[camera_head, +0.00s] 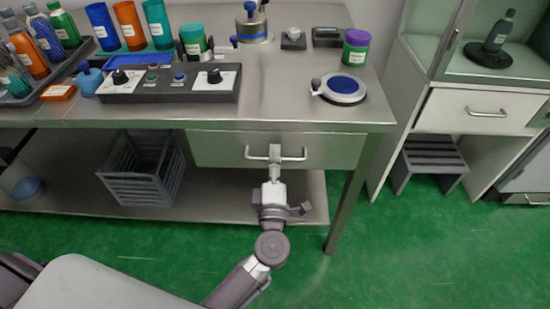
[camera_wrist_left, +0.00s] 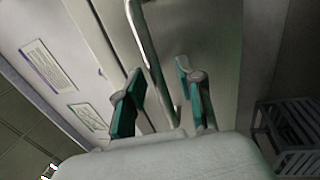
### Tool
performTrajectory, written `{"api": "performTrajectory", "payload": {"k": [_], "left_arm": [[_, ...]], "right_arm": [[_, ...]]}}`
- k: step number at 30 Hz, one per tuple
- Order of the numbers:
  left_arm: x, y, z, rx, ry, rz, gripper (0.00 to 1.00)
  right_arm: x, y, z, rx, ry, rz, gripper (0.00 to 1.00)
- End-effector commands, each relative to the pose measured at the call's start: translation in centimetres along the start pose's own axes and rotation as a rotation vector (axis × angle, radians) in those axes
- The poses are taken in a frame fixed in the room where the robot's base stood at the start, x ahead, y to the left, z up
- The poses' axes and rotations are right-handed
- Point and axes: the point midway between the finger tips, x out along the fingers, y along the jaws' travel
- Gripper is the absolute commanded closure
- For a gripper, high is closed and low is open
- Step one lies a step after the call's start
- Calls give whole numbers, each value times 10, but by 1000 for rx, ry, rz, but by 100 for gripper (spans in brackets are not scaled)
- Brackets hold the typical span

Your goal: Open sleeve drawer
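A metal drawer (camera_head: 335,152) sits under the right part of the steel bench and looks closed, its front in line with the bench. Its horizontal bar handle (camera_head: 257,156) is partly covered by my left gripper (camera_head: 275,158), which reaches it from below. In the left wrist view, the handle (camera_wrist_left: 149,48) runs between the two green-padded fingers of my left gripper (camera_wrist_left: 158,75). The fingers stand apart on either side of the bar, with gaps visible. The drawer front (camera_wrist_left: 205,30) fills the space behind them. My right gripper is not in view.
The bench top (camera_head: 282,95) carries a control box (camera_head: 170,84), a blue round pad (camera_head: 343,88), a purple-lidded jar (camera_head: 355,48) and colored cups. A grey crate (camera_head: 137,170) stands on the lower shelf. A white cabinet drawer (camera_head: 470,112) is at right. Green floor in front is free.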

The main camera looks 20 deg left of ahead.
Motion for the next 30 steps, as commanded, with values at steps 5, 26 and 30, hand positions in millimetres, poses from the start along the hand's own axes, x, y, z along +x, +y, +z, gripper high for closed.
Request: {"api": "performTrajectory", "payload": {"k": [5, 26, 30], "left_arm": [[0, 0, 0, 0, 0, 0, 63], [0, 0, 0, 0, 0, -1, 100], [-3, 1, 0, 0, 0, -2, 100]], "right_arm": [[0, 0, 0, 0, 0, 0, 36], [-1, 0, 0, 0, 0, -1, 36], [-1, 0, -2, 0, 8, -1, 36]]}}
